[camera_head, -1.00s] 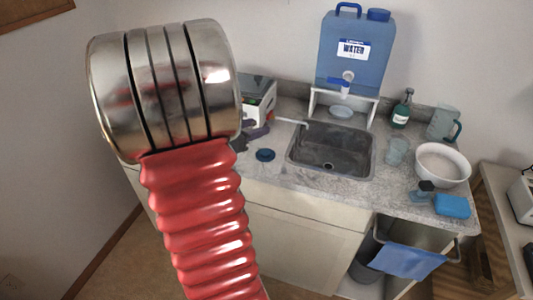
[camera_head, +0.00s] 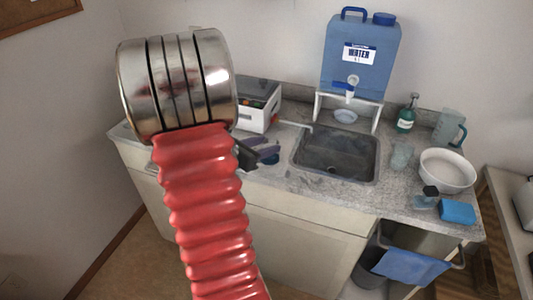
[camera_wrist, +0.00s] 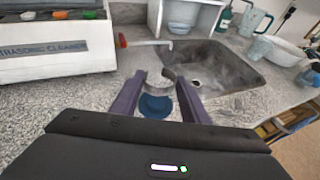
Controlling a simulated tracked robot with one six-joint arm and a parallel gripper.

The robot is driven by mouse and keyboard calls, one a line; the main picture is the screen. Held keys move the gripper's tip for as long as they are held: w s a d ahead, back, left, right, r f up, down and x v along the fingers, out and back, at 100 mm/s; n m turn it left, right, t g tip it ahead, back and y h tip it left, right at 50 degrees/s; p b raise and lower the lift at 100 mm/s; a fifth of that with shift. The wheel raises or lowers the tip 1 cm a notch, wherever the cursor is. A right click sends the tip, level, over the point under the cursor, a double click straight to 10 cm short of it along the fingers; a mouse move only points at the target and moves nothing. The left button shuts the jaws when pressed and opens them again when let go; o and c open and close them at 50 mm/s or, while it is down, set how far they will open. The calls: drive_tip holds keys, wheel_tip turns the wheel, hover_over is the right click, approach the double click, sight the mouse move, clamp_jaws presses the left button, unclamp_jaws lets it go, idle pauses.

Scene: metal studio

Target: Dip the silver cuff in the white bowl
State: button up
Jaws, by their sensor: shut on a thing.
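The silver cuff (camera_wrist: 159,90) is a small curved grey metal band between my fingertips in the wrist view. My gripper (camera_wrist: 157,96) is shut on it, above the counter and a blue disc. In the head view my gripper (camera_head: 262,153) shows as dark fingers left of the sink, partly hidden by my red arm; the cuff cannot be made out there. The white bowl (camera_head: 447,171) stands on the right end of the counter, well right of my gripper; it also shows at the upper right in the wrist view (camera_wrist: 276,50).
The sink (camera_head: 335,155) lies between my gripper and the bowl, with a tap at its left. An ultrasonic cleaner (camera_wrist: 55,47) stands left. A water tank (camera_head: 360,60), soap bottle (camera_head: 405,118), pitcher (camera_head: 449,128), glass (camera_head: 401,157) and blue sponge (camera_head: 458,211) surround the right side.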

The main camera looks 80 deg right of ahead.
sight(265, 161)
drive_tip(key=shift+f, duration=0.25)
wheel_tip(265, 161, down, 3)
drive_tip(key=shift+r, duration=0.2)
drive_tip(key=shift+f, duration=0.6)
drive_tip(key=shift+c, duration=1.4)
drive_tip(key=o, duration=1.3)
drive_tip(key=shift+r, duration=0.1)
drive_tip(key=shift+o, duration=0.2)
drive_tip(key=shift+a, duration=0.1)
drive_tip(key=v, duration=1.3)
drive_tip(key=shift+a, duration=0.25)
drive_tip(key=shift+w, duration=0.1)
